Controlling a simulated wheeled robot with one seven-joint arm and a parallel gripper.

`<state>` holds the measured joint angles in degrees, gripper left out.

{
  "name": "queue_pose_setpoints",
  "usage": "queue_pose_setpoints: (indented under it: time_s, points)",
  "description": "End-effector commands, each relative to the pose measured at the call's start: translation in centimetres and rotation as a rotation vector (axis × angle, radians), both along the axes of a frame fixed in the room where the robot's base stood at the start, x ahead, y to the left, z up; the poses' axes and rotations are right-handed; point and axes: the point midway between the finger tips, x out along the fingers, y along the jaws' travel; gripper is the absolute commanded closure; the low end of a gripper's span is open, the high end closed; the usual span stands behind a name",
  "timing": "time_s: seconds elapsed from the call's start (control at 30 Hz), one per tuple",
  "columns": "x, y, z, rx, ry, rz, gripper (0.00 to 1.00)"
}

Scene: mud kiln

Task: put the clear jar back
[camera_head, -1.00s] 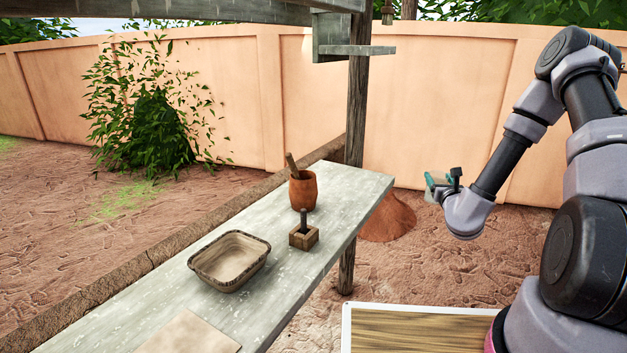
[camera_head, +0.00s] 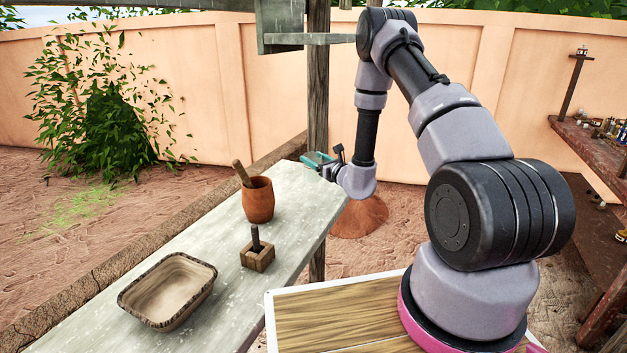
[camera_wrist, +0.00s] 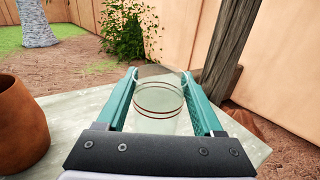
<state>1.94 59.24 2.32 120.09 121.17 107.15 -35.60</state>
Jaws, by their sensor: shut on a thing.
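My gripper (camera_head: 318,160) is at the far end of the pale plank table (camera_head: 215,325), beside the wooden post. In the wrist view its teal fingers (camera_wrist: 163,98) are shut on a clear jar (camera_wrist: 158,118) with thin dark red rings. The jar looks upright, and the table shows through and around it. I cannot tell whether its base touches the table. In the head view the jar is too small to make out.
A clay pot (camera_head: 258,200) with a wooden handle stands left of my gripper; a wooden block (camera_head: 257,259) with a dark peg and a shallow basket (camera_head: 168,290) are nearer. The post (camera_head: 317,110) rises close behind. A cluttered shelf (camera_head: 600,150) is at right.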

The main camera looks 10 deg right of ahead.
Motion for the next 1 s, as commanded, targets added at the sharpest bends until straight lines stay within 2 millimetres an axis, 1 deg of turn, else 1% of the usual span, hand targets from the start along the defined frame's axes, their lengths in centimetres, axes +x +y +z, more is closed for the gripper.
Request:
queue_pose_setpoints:
  time_s: [0.03, 0.23, 0.4, 0.47, 0.83, 0.87, 0.9, 0.93, 1.0]
  points:
    - [0.0, 0.0, -0.8, 0.0, 0.002, 0.001, 0.96]
    - [0.0, 0.0, -2.3, 0.0, 0.0, 0.001, 0.96]
    - [0.0, 0.1, -5.0, -0.001, 0.002, 0.001, 0.96]
    - [0.0, 0.1, -5.6, -0.001, 0.001, 0.001, 0.96]
    - [0.0, 0.0, -6.0, -0.001, -0.001, 0.0, 0.96]
    - [0.0, 0.0, -6.0, -0.001, -0.001, 0.0, 0.28]
    - [0.0, 0.0, -5.9, -0.001, -0.001, 0.0, 0.12]
    - [0.0, 0.0, -5.9, -0.001, -0.001, 0.0, 0.01]
    - [0.0, 0.0, -5.9, -0.001, -0.001, 0.0, 0.01]
